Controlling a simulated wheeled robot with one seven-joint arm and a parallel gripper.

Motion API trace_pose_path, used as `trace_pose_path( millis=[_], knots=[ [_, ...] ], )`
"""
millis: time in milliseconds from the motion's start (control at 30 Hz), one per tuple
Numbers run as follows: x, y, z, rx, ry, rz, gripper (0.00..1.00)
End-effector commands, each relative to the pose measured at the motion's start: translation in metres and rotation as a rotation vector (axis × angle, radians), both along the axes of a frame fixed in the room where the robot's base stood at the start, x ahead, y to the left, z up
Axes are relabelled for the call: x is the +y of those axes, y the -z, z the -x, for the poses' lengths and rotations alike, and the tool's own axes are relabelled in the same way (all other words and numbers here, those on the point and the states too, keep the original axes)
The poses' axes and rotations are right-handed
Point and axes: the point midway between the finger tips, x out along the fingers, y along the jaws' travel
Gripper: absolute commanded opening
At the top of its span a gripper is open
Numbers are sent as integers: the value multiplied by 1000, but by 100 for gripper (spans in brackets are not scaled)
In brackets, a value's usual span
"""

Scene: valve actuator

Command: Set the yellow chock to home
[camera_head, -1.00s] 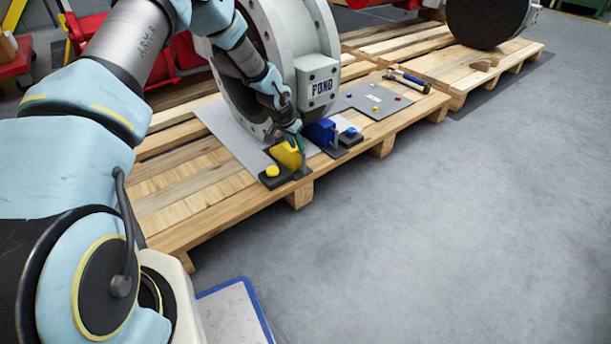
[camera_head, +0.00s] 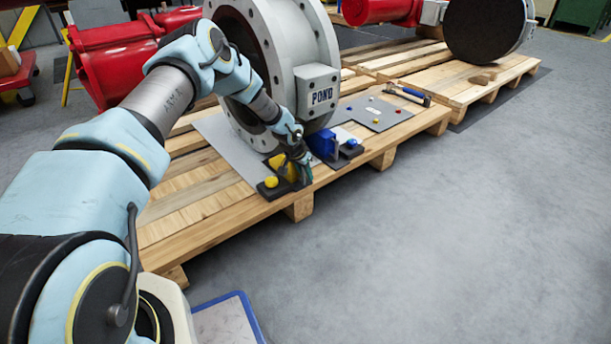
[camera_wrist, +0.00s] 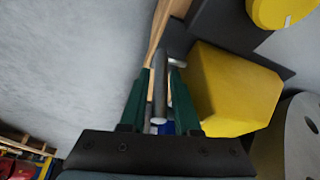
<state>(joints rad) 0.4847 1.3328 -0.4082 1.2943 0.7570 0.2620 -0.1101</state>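The yellow chock (camera_head: 280,166) sits on its dark base at the pallet's front edge, against the large grey flanged valve marked POND (camera_head: 290,60). In the wrist view the yellow chock (camera_wrist: 232,90) is a blunt yellow block just right of my gripper. My gripper (camera_head: 305,172) is low at the front right of the chock. In the wrist view its green fingers (camera_wrist: 159,72) stand apart on either side of an upright grey metal rod (camera_wrist: 159,95). Small gaps seem to show beside the rod. The rod's lower end is hidden in the head view.
A yellow round knob (camera_head: 271,182) is on the base left of the chock. A blue chock (camera_head: 323,145) with a blue knob (camera_head: 352,142) stands close to the right. A hammer (camera_head: 408,95) lies farther back on the pallet (camera_head: 215,222). Open floor lies in front.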

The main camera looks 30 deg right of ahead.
Motion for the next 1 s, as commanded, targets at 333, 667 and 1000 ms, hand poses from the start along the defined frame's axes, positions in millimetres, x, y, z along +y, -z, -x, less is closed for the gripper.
trace_pose_path(
  millis=[333, 667, 1000],
  knots=[
    [0, 0, 0, 0, 0, 0, 11],
    [0, 0, 0, 1, 0, 0, 0],
    [0, 0, 0, 1, 0, 0, 0]
  ],
)
